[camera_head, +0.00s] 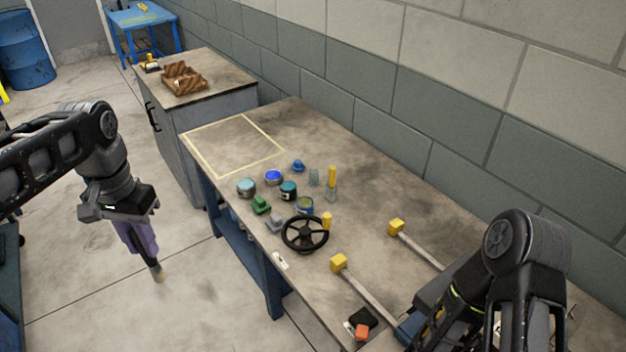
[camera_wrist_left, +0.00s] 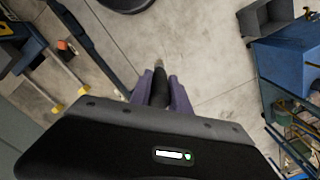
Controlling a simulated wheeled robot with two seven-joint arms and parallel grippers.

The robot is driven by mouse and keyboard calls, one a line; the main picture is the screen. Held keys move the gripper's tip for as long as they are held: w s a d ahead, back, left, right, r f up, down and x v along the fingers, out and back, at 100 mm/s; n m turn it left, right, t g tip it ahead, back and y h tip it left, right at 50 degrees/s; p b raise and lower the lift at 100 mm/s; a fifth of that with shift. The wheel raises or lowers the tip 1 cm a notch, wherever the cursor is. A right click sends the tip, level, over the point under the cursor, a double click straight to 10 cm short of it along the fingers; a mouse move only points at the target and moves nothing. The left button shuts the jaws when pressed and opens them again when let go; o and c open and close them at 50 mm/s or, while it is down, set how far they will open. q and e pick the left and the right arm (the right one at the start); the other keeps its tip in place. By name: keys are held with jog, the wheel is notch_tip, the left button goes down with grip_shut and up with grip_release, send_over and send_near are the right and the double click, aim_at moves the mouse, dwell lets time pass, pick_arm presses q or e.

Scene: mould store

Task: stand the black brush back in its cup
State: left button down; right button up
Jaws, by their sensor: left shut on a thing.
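My left gripper (camera_head: 143,240) hangs over the floor, left of the bench, with purple fingers pointing down. It is shut on the black brush. The brush's pale tip (camera_head: 157,273) sticks out below the fingers, and its black handle (camera_wrist_left: 159,88) shows between them in the left wrist view. On the bench stand small cups and tins, among them a grey-clear cup (camera_head: 314,177) and a teal-topped tin (camera_head: 288,190). I cannot tell which is the brush's cup. My right arm (camera_head: 525,250) is at the lower right; its fingers are not clear.
A cabinet with a brown crate (camera_head: 184,78) stands beyond.

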dwell(0.4)
pick_arm(q)
jog(key=w+d+f+b, duration=0.1)
jog(key=d+f, duration=0.2)
jog(key=f, duration=0.7)
jog(key=w+d+f+n+b, duration=0.1)
jog(key=d+f, duration=0.3)
jog(key=f, duration=0.7)
jog(key=w+d+f+b, duration=0.2)
jog(key=d+f, duration=0.2)
jog(key=f, duration=0.7)
jog(key=shift+w+d+n, duration=0.15)
jog(key=shift+w+n, duration=0.1)
jog(key=shift+n, duration=0.05)
jog(key=shift+f, duration=0.1)
